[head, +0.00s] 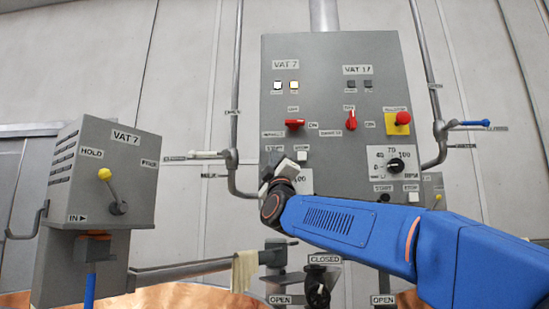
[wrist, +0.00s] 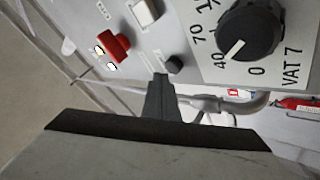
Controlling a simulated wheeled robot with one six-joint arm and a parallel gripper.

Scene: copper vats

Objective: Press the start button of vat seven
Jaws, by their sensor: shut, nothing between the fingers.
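The grey control panel (head: 330,90) has a left column marked VAT 7. In the wrist view, a small black button (wrist: 175,63) sits beside a white button (wrist: 145,12) and near the VAT 7 dial (wrist: 250,30). My gripper (wrist: 160,77) is shut and empty, its tip in front of the panel close to the black button. I cannot tell whether they touch. In the head view my gripper (head: 272,170) covers the black button and part of the dial plate (head: 304,178); the white button (head: 302,157) shows just above it.
A red switch (head: 294,124) is above my gripper. A VAT 7 lever box (head: 108,165) stands left. Pipes flank the panel.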

